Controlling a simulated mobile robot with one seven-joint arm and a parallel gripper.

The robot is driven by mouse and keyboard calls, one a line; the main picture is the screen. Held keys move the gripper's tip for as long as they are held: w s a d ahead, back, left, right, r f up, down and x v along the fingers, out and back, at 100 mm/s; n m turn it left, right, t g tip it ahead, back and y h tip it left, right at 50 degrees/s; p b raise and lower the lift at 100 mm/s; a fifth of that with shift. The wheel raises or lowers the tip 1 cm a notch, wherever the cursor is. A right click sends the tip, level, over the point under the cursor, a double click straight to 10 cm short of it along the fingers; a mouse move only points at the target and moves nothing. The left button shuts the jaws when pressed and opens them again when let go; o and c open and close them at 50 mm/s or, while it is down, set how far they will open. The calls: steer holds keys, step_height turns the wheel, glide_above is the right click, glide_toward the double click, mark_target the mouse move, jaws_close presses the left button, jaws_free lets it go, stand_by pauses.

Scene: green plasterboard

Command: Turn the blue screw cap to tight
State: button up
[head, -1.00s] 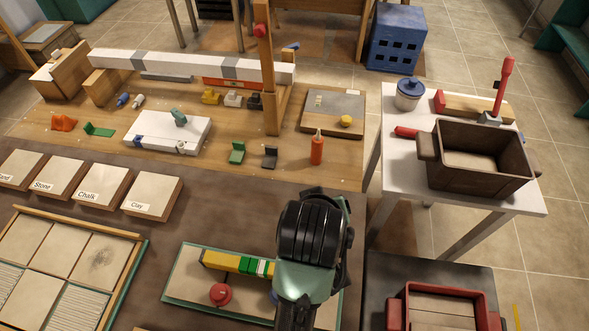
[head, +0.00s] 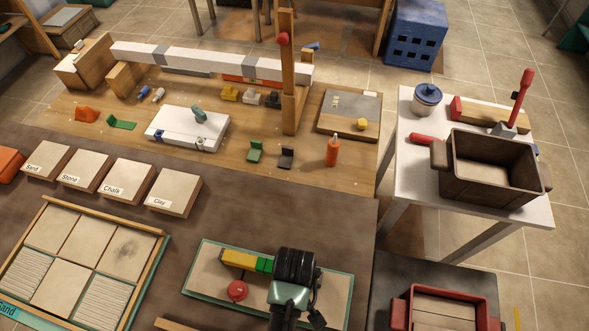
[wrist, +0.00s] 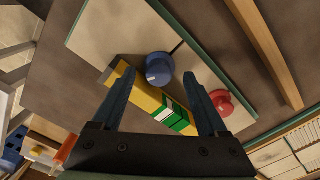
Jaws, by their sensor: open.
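The blue screw cap (wrist: 159,68) is round and sits on a pale, green-edged board (head: 205,281). In the wrist view it appears between my fingertips, beyond them; I cannot tell how much height separates them. My gripper (wrist: 158,74) is open and empty, with one finger on each side of the cap in the picture. In the head view my arm hides the blue cap. A red cap (head: 237,290) sits on the same board, and it also shows in the wrist view (wrist: 221,102) just outside the right finger.
A yellow, green and white bar (wrist: 155,103) lies on the board close to both caps. A wooden strip (wrist: 265,50) runs beside the board. Labelled sample blocks (head: 125,180) and a tile tray (head: 160,243) are to the left. A red-rimmed tray (head: 398,312) is at the right.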

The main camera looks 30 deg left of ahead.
steer(key=shift+f, duration=1.35)
jaws_close()
